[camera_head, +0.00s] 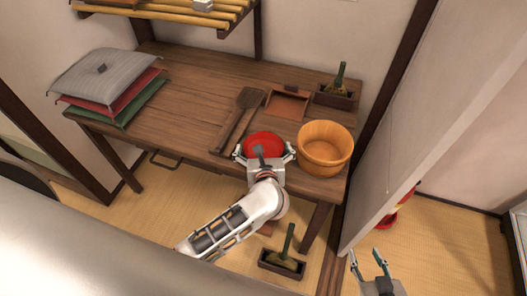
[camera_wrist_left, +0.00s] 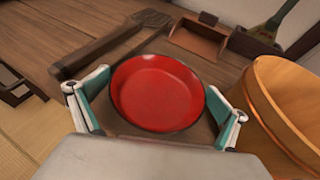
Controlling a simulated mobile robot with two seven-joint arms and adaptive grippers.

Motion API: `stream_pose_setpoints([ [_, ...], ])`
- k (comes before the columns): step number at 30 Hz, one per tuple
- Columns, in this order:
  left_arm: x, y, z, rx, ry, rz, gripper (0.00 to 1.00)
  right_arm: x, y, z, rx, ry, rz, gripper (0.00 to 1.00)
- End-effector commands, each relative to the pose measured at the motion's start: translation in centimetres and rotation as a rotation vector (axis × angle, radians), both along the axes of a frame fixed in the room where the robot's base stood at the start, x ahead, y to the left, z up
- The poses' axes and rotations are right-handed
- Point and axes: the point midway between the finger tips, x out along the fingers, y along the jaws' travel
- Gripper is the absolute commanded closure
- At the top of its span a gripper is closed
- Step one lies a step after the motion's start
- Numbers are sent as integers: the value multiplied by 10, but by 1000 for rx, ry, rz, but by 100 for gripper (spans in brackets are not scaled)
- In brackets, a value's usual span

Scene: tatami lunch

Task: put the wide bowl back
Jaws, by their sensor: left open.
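A wide red bowl (camera_head: 264,143) rests on the wooden table near its front edge. In the left wrist view the bowl (camera_wrist_left: 157,92) lies between my open fingers. My left gripper (camera_head: 265,154) is open, with one finger on each side of the bowl; I cannot tell whether the fingers touch its rim. My right gripper (camera_head: 369,264) is at the lower right, away from the table, with its fingers apart and nothing visible between them.
A wooden tub (camera_head: 325,148) stands close to the bowl's right. A wooden paddle (camera_head: 238,116), a brown tray (camera_head: 288,104) and a brush box (camera_head: 335,97) lie behind. Cushions (camera_head: 105,80) are stacked at left. A pale panel (camera_head: 440,110) stands right of the table (camera_head: 180,90).

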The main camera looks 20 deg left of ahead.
Motion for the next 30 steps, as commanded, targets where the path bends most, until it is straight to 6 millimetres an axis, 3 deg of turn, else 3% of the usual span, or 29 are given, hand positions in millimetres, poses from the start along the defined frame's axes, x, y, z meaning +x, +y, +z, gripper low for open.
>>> stream_pose_setpoints([
  [7,2,1,-1,0,0,0,0,1,0,1,0,-1,1,60],
  [11,2,1,-1,0,0,0,31,1,0,1,0,-1,1,60],
  [15,2,1,0,0,-1,-1,38,1,0,1,0,-1,1,60],
  [23,2,0,2,-1,-1,-1,38,0,0,1,0,-1,1,60],
  [30,2,0,25,-3,-4,1,38,0,0,4,-1,0,1,60],
])
